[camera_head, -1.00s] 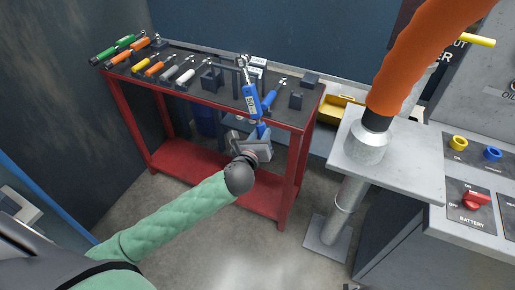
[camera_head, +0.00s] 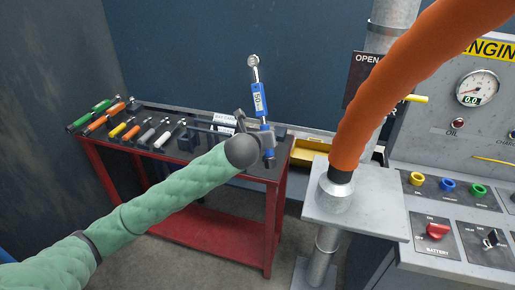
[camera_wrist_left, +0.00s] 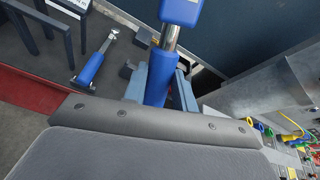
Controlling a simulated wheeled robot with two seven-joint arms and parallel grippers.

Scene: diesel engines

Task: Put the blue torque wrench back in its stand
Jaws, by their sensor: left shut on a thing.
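The blue torque wrench (camera_head: 259,98) stands nearly upright in my left gripper (camera_head: 266,140), its silver head up against the dark wall. My left gripper is shut on its lower handle over the right part of the red cart (camera_head: 274,215). In the left wrist view, the wrench's blue grip and silver shaft (camera_wrist_left: 158,72) rise past the jaws. A dark frame-like holder (camera_wrist_left: 42,32) stands on the cart top in the wrist view; I cannot tell whether it is the wrench's stand. My right gripper is not in view.
Several tools with coloured handles, among them a green one (camera_head: 88,116), lie at the cart's left. Another blue-handled tool (camera_wrist_left: 90,68) lies near the holder. A grey post with a plate (camera_head: 365,215) and orange hose (camera_head: 390,80) stand right of the cart, by the engine panel (camera_head: 455,130).

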